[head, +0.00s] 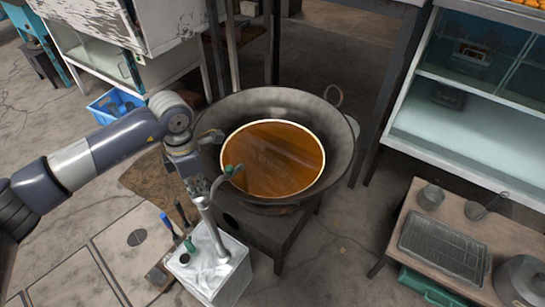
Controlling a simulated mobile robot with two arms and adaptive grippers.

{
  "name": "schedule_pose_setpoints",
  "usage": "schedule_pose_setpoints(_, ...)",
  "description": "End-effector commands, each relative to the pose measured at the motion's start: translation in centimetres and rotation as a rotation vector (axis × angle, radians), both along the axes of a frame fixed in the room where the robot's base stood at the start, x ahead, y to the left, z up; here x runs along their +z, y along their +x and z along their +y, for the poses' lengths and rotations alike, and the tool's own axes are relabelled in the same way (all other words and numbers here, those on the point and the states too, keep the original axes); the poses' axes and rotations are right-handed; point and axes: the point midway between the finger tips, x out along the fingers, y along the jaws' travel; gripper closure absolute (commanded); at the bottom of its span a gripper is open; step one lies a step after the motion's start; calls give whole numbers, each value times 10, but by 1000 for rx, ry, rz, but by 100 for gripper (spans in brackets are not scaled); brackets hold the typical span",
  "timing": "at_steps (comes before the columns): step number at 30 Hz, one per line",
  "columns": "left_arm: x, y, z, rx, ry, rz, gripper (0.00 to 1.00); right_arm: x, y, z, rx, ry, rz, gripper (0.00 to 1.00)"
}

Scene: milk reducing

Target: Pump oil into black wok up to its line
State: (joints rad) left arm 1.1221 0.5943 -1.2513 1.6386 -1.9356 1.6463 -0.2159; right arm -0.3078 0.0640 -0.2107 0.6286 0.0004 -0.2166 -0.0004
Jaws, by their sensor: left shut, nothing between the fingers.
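The black wok (341,150) sits on a dark stand in the middle of the head view. Brown oil (275,160) lies in it, and a pale ring line (322,147) runs around the oil's edge. The oil appears to reach this ring. A silver-white oil can (232,272) stands in front of the wok at the lower left. A metal pump (207,220) rises from the can, and its green-tipped spout (232,171) reaches over the wok's near left rim. My left gripper (196,187) is shut at the top of the pump, with nothing between its fingers. My right gripper is out of view.
A blue crate (112,106) is at the left. Open floor lies between wok and table.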

Motion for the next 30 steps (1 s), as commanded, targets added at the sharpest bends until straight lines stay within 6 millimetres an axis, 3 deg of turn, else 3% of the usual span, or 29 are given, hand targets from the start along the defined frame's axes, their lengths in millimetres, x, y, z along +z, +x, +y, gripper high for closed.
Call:
schedule_pose_setpoints(3,-14,-2,1,1,3,6,100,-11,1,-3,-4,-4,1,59)
schedule_pose_setpoints(8,-6,-1,1,1,3,6,100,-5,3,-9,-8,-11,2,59)
schedule_pose_setpoints(19,27,-1,1,0,2,3,100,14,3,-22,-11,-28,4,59)
schedule_pose_setpoints(30,61,-1,0,0,1,1,100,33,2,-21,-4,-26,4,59)
